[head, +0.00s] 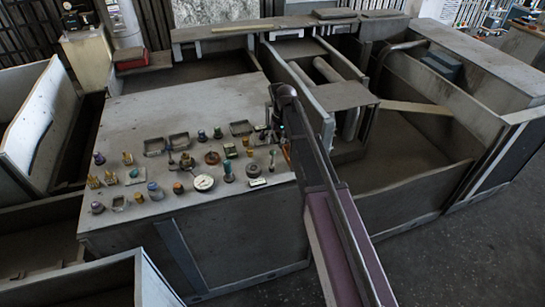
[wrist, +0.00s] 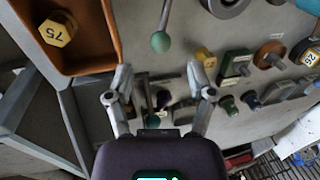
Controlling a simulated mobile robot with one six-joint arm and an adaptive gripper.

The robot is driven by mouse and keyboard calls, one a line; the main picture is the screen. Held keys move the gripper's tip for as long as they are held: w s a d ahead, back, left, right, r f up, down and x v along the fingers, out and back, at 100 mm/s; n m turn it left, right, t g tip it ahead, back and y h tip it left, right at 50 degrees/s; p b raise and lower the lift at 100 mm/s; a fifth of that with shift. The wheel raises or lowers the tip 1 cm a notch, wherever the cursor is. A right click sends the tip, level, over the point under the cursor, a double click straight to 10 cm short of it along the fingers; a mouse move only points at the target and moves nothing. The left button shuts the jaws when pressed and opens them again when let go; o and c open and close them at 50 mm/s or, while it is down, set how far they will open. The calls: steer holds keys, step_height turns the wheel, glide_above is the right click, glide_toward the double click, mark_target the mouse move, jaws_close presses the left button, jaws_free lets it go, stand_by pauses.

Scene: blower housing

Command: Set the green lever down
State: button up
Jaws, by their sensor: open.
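The green lever (wrist: 160,42), a rod with a round green knob, shows at the top middle of the wrist view. Its rod runs up out of the frame. My gripper (wrist: 159,70) is open, its two fingers spread apart. The green knob is just beyond the fingertips, centred between them and not gripped. The wrist view does not clearly show whether the lever rests on the grey panel. In the head view my arm covers the right edge of the panel, and I cannot single out the lever there.
A brown tray (wrist: 92,62) holding a yellow hexagonal piece (wrist: 56,30) marked 75 is left of my gripper. Several knobs and fittings stand close on the right. In the head view, a white-faced gauge (head: 204,183) and many small parts crowd the panel top (head: 245,105); its far part is clear.

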mark_target(273, 150)
steer(key=shift+s+a+f+b, duration=0.1)
steer(key=shift+a+f+b, duration=0.1)
steer(key=shift+f+b, duration=0.75)
steer(key=shift+a+f+b, duration=0.2)
steer(key=shift+f+b, duration=0.7)
steer(key=shift+f, duration=0.2)
steer(key=shift+s+a+f+b, duration=0.1)
steer(key=shift+a+f+b, duration=0.1)
steer(key=shift+f+b, duration=0.75)
jaws_close()
